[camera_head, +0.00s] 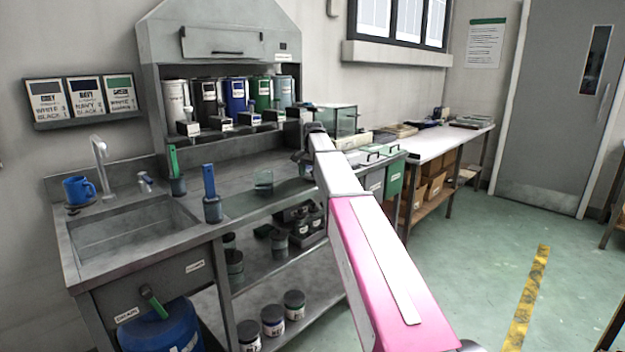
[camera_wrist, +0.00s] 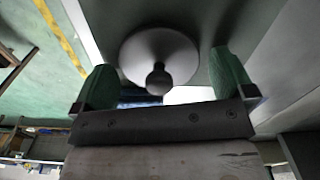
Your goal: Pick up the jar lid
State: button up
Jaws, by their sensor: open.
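The jar lid (camera_wrist: 150,48) shows in the wrist view as a round grey disc with a dark rounded knob (camera_wrist: 158,80) at its middle. My gripper (camera_wrist: 163,80) is open, with one green-padded finger to the left of the knob and one to the right. There is a gap on both sides of the knob, and nothing is held. I cannot tell how far the fingertips are from the lid. In the head view my arm crosses the counter, and I cannot make out the lid there.
A sink (camera_head: 130,235) and a blue mug (camera_head: 78,190) are at the counter's left. Several paint canisters line the back. A glass case (camera_head: 335,120) stands behind my arm.

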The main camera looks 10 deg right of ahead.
jog(key=shift+f, duration=0.3)
jog(key=c, duration=0.8)
jog(key=shift+r, duration=0.15)
jog(key=shift+r, duration=0.5)
notch_tip(320, 180, up, 3)
jog(key=shift+w+f, duration=0.1)
jog(key=s+a+r+n, duration=0.1)
jog(key=s+a+r, duration=0.5)
jog(key=a, duration=0.4)
jog(key=s+a+r+n, duration=0.1)
jog(key=s+a+r, duration=0.5)
jog(key=a, duration=0.4)
jog(key=shift+s+d+f, duration=0.1)
jog(key=shift+d+f, duration=0.05)
jog(key=shift+f, duration=2.85)
